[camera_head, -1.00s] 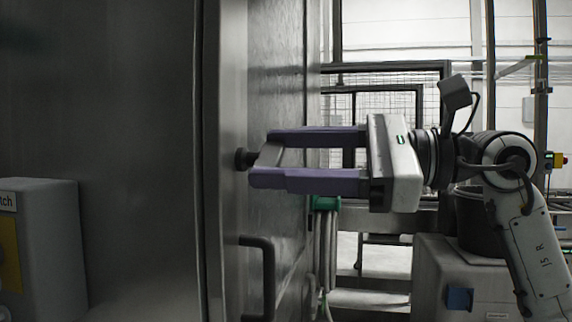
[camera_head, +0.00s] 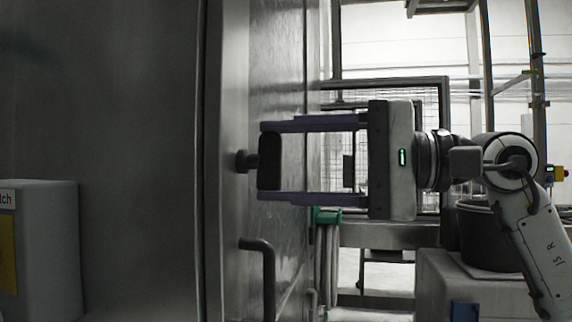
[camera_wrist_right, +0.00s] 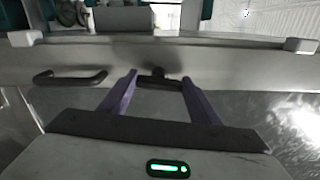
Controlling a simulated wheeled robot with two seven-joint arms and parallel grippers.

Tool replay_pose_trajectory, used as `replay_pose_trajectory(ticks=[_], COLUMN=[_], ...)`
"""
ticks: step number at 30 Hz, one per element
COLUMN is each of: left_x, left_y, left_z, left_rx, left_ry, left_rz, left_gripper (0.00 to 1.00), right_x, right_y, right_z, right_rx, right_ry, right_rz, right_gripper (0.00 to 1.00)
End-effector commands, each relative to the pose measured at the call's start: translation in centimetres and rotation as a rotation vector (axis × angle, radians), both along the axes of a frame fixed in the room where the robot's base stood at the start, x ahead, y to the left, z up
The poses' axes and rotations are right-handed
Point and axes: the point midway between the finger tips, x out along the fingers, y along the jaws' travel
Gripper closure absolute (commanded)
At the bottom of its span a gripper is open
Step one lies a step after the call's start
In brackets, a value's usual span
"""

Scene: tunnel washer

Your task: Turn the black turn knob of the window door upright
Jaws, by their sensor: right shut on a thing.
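The black turn knob (camera_head: 270,161) sits on a short round stem on the steel window door (camera_head: 228,90). Its bar stands upright in the head view. My right gripper (camera_head: 264,162) has one purple finger above the bar and one below, shut on its ends. In the right wrist view the knob (camera_wrist_right: 160,83) spans the gap between the fingertips of the right gripper (camera_wrist_right: 159,80). My left gripper is in neither view.
A black bar handle (camera_head: 266,280) is on the door below the knob; it also shows in the wrist view (camera_wrist_right: 70,77). A grey box (camera_head: 50,250) stands at the left. A mesh fence (camera_head: 390,130) and a black bucket (camera_head: 488,240) are at the right.

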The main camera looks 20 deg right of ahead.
Motion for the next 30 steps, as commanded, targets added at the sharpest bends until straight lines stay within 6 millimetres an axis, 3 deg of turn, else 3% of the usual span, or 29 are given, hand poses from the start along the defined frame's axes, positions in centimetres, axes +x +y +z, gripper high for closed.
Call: replay_pose_trajectory(ticks=[9, 25, 26, 29, 30], left_x=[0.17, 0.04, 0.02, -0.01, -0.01], left_y=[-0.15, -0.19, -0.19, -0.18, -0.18], left_z=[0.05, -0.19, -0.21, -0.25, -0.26], left_rx=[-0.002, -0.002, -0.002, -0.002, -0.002], left_ry=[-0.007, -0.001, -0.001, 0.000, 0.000], left_rz=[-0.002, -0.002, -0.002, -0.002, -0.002], left_gripper=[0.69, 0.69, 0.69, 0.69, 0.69], right_x=[0.02, 0.02, 0.01, 0.01, 0.01], right_y=[-0.01, -0.01, 0.00, 0.00, -0.01], right_z=[-0.11, -0.09, -0.09, -0.09, -0.08], right_rx=[-0.068, -0.082, -0.082, -0.082, -0.081], right_ry=[-0.097, -0.118, -0.119, -0.119, -0.118], right_rz=[-0.001, -0.001, -0.001, -0.001, -0.001], right_gripper=[0.66, 0.66, 0.42, 0.25, 0.25])
